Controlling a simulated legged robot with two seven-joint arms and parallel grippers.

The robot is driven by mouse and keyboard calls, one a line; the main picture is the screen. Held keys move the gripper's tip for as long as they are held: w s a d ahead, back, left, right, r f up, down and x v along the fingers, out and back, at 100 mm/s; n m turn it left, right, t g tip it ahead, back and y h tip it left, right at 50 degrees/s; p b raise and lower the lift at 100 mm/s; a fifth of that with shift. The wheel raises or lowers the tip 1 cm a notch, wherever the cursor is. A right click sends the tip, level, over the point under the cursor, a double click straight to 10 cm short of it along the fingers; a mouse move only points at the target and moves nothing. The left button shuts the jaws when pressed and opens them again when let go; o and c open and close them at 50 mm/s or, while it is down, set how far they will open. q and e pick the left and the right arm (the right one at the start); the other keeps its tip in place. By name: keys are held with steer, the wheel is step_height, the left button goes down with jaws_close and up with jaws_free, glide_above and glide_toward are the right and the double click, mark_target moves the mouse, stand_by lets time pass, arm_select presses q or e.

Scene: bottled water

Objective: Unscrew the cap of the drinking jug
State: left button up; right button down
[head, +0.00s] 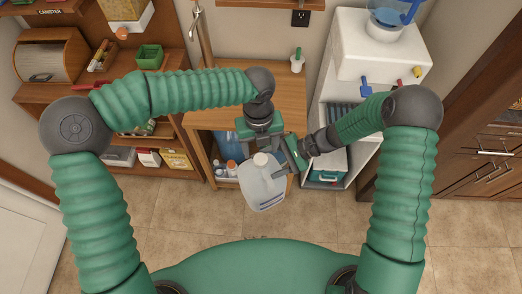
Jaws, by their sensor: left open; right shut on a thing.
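The drinking jug (264,190) is a pale translucent container near the middle of the head view, in front of the wooden table. Its white cap (262,159) is at the top, toward the table. My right gripper (281,171) comes in from the right and is shut on the jug at its upper right side. My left gripper (261,146) is open just above the cap, with its fingers close to it. The gap between the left fingers and the cap is too small to judge. The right fingers partly cover the jug.
The wooden table (288,97) carries a small white bottle with a green top (297,60). A white water dispenser (372,50) stands at the right. A wooden shelf with a green box (149,57) is at the left. The tiled floor (180,215) is clear.

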mark_target(261, 158)
arm_select(q)
step_height(261, 158, up, 3)
steer(key=m, duration=0.3)
steer(key=shift+r, duration=0.15)
step_height(261, 158, down, 8)
steer(key=shift+r, duration=0.15)
jaws_close()
steer(key=n, duration=0.3)
steer(key=shift+d, duration=0.1)
steer(key=shift+c, duration=0.2)
jaws_free()
